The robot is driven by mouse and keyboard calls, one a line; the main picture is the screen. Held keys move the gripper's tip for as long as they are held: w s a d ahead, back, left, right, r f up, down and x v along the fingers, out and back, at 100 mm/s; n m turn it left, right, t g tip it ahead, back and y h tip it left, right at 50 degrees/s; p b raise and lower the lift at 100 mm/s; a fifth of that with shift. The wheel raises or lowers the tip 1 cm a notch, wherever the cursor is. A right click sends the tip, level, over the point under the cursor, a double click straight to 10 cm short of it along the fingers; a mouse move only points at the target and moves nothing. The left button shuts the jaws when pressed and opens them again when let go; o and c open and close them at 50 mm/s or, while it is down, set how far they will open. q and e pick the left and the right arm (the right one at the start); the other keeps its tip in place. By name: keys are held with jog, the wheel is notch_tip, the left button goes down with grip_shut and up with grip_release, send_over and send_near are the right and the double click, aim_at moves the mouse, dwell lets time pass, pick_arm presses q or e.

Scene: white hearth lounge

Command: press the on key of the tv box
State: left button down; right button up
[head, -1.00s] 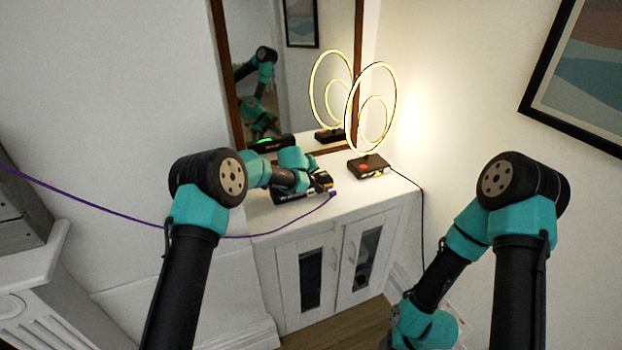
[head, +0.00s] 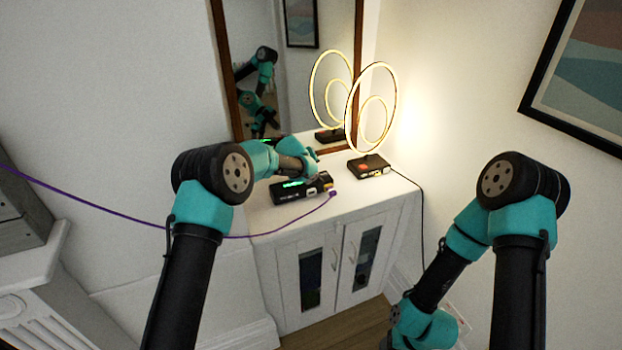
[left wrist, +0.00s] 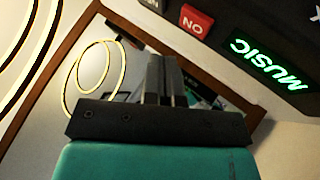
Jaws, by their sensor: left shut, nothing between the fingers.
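The tv box (head: 302,188) is a black box on the white cabinet, with a lit green display on its front. In the left wrist view the box shows upside down across the top right, with a green display (left wrist: 270,65) reading MUSIC and a red on key (left wrist: 193,20) beside it. My left gripper (left wrist: 163,80) is shut and empty. Its fingers point toward the mirror and appear clear of the red key. In the head view my left wrist is behind and above the box; its fingertips are hard to make out. My right gripper is not visible, only its arm.
A lit ring lamp (head: 371,110) stands on a dark base right of the box. A wood-framed mirror (head: 290,70) is behind. A purple cable (head: 290,226) runs to the box's right end. The white cabinet top (head: 375,190) is clear at front right.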

pick_arm(q)
jog(key=shift+d+r, duration=0.1)
jog(key=shift+r, duration=1.55)
jog(key=shift+s, duration=0.1)
